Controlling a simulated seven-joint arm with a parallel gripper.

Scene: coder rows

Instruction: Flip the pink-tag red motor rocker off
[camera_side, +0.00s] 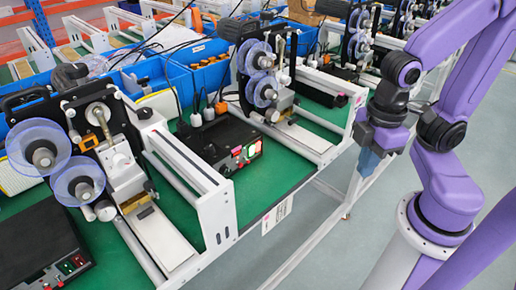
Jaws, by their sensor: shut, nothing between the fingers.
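A black control box (208,136) sits on the green bench between two coder machines. The red motor rocker's exact position is too small to tell. My gripper (368,173) is shut and empty, pointing down. In the picture it is to the right of the box, clear of the panel and apart from it, over the space beyond the bench edge.
A coder machine (128,172) with clear blue reels stands left of the box, with a white frame (214,208) in front. Another machine (262,75) stands behind to the right. A second black box (38,243) with small switches is at lower left.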

